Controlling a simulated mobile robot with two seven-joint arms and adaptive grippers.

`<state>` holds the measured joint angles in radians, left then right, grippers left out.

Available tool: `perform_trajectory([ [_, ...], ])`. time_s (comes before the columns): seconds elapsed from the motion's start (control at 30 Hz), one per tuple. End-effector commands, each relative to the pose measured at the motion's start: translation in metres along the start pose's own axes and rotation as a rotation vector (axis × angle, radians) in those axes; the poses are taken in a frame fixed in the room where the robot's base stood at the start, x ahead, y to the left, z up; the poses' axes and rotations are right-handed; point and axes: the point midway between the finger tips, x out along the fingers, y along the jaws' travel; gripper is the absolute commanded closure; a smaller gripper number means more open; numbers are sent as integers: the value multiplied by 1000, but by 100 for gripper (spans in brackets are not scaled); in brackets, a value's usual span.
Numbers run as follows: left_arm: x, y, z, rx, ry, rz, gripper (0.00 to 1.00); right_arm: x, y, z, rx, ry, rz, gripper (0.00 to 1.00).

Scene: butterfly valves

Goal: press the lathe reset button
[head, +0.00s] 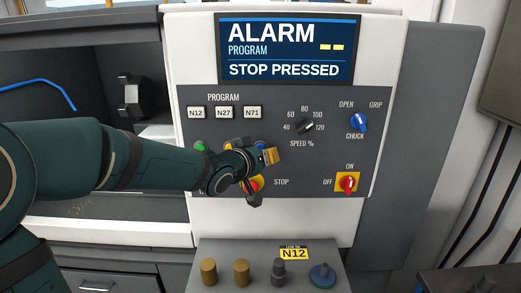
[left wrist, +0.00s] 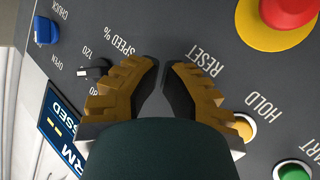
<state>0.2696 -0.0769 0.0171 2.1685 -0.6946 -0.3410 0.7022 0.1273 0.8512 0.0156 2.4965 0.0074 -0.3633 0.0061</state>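The lathe control panel (head: 320,155) faces me. My left gripper (head: 271,156) is at the panel's lower middle, its fingertips almost together with a thin gap and nothing held. In the left wrist view its fingers (left wrist: 161,65) point at the panel beside the RESET label (left wrist: 207,62). The reset button itself is not clearly visible; the gripper's fingers probably cover it. I cannot tell whether the tips touch the panel. The display (head: 290,48) reads ALARM PROGRAM, STOP PRESSED. My right gripper is not in view.
The red stop button (head: 254,185) sits just below the gripper, partly hidden; it also shows in the left wrist view (left wrist: 288,10). The yellow hold button (left wrist: 245,127) and green button (left wrist: 292,172) are close by. The speed knob (head: 305,126) and chuck knob (head: 359,121) are to the right.

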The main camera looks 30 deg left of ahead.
Motion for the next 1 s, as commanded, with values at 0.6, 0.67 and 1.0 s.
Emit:
perform_trajectory([
  [0.6,6,-3,-4,0,-1,0,100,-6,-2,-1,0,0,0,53],
  [0.67,7,-3,-4,0,0,0,100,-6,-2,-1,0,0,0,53],
  [1.0,7,-4,-4,0,0,0,100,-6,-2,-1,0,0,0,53],
])
